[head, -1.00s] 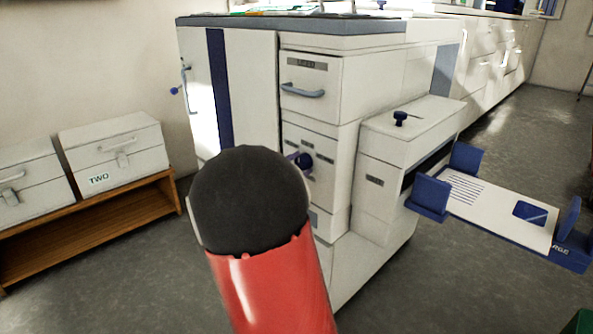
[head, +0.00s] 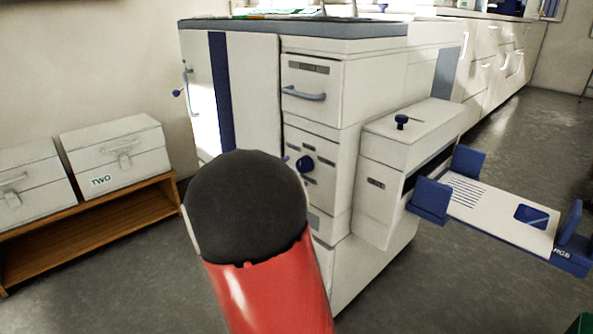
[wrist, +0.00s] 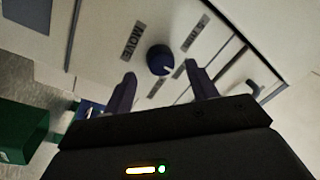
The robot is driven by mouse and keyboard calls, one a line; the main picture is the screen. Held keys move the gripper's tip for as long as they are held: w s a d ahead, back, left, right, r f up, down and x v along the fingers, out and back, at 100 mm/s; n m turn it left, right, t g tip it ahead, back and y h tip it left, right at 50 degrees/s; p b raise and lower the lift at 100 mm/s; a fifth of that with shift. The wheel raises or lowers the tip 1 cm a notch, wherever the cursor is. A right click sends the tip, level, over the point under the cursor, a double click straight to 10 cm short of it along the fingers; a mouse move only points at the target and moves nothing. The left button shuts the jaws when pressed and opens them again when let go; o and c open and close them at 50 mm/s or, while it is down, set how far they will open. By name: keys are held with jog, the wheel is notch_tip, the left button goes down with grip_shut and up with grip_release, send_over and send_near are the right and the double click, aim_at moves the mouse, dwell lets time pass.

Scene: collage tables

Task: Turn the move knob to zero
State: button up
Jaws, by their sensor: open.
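The move knob (wrist: 160,60) is a round dark blue knob on a white panel in the wrist view, with a "MOVE" label (wrist: 133,40) beside it. A light pointer line shows on its face. My gripper (wrist: 164,80) is open, its two dark fingers on either side of and a little short of the knob, apparently not touching it. In the head view the blue knob (head: 305,164) shows on the white cabinet front, just right of my arm's black rounded joint. My gripper is hidden behind my arm in the head view.
A drawer with a grey handle (head: 304,93) sits above the knob. A side unit with a small blue knob (head: 402,121) and a projecting white tray (head: 490,212) stands to the right. White boxes (head: 113,153) rest on a wooden shelf (head: 95,224) at left. Grey floor is open in front.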

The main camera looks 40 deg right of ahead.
jog(key=shift+s+a+f, duration=0.15)
jog(key=shift+s+a, duration=0.05)
jog(key=shift+a, duration=1)
jog(key=shift+s+a+f, duration=0.1)
jog(key=shift+s+a, duration=0.05)
jog(key=shift+a, duration=1)
